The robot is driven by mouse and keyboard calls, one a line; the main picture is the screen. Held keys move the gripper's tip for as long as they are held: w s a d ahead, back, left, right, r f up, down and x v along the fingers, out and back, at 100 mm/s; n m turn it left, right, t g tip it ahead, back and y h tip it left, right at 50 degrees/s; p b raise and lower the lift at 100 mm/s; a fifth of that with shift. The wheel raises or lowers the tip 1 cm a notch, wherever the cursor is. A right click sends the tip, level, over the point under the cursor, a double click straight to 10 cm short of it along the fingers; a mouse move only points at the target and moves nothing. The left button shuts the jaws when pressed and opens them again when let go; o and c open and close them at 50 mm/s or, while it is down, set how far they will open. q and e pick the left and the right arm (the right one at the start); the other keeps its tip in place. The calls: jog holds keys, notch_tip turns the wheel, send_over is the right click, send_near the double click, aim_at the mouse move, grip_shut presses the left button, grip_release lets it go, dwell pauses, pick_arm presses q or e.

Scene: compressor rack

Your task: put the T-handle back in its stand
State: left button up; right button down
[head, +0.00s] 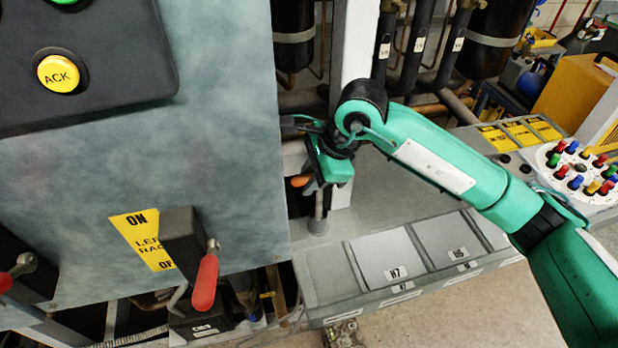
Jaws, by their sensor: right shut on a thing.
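My right gripper (318,180) comes in from the right with its teal arm and points down beside the grey panel's right edge. It is shut on the T-handle, whose orange grip end (300,181) sticks out to the left of the jaws. A grey metal shaft (319,206) runs down below the jaws to a round grey foot (318,227) at the back left of the grey bench. I cannot tell whether this foot belongs to the T-handle or to its stand. The jaws hide the middle of the handle. My left gripper is out of view.
The grey panel (230,110) with a yellow ACK button (59,74) and a red-handled lever (205,282) stands close on the left. Dark pipes (415,45) rise behind. The bench has trays marked H7 (388,255) and H6 (447,240). Coloured knobs stand at right.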

jog(key=shift+f+b, duration=0.35)
jog(key=shift+b, duration=0.4)
dwell(0.9)
jog(key=c, duration=1.2)
grip_release()
jog(key=shift+c, duration=0.2)
jog(key=shift+d+r, duration=0.15)
jog(key=shift+r, duration=0.15)
jog(key=b+v, duration=0.3)
jog(key=v, duration=1)
jog(key=shift+b, duration=0.4)
jog(key=shift+r, duration=0.1)
jog(key=shift+s, duration=0.1)
